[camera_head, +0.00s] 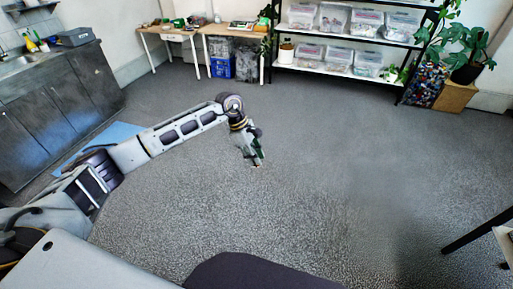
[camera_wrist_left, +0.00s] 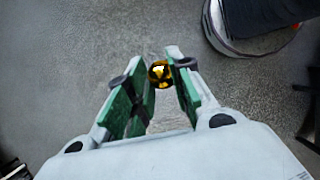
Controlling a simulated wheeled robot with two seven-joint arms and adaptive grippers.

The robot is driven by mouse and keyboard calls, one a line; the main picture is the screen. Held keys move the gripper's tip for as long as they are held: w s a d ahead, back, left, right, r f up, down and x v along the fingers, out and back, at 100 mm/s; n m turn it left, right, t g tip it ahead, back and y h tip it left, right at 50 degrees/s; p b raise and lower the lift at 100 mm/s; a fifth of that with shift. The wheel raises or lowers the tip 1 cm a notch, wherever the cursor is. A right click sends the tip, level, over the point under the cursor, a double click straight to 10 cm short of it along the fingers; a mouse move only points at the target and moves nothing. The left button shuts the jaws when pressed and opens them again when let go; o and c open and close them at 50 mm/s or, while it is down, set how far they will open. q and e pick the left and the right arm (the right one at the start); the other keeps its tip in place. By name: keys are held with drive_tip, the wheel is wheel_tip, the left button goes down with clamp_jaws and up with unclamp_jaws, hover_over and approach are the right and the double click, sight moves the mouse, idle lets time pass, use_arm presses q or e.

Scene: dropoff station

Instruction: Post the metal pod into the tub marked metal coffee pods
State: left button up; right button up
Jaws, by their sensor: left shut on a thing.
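My left gripper (camera_head: 258,161) hangs over the open floor in the head view, fingers pointing down. In the left wrist view its green-padded fingers (camera_wrist_left: 160,84) are closed on a small shiny gold and black piece, the metal pod (camera_wrist_left: 159,73), at the fingertips. In the head view the pod is too small to make out clearly. No tub marked metal coffee pods can be picked out; the labels on the distant shelf bins are too small to read. My right gripper is not in view.
A black shelf with several clear bins (camera_head: 367,63) stands at the back. A sink counter (camera_head: 55,95) lines the left wall. A table edge (camera_head: 490,225) shows at right. The middle floor is clear.

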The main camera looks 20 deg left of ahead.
use_arm(q)
drive_tip(key=s+a+f+m+g+y, duration=0.1)
drive_tip(key=s+f+m+g+y, duration=0.1)
drive_tip(key=s+f+m, duration=0.4)
drive_tip(key=s+a+f+m+g+y, duration=0.1)
drive_tip(key=s+f+m+g+y, duration=0.1)
drive_tip(key=s+f+m, duration=0.4)
drive_tip(key=shift+a+f+m+y, duration=0.3)
drive_tip(key=shift+a+f+m, duration=0.1)
drive_tip(key=shift+f+m, duration=2.85)
drive_tip(key=shift+f+n, duration=0.45)
drive_tip(key=shift+w, duration=0.15)
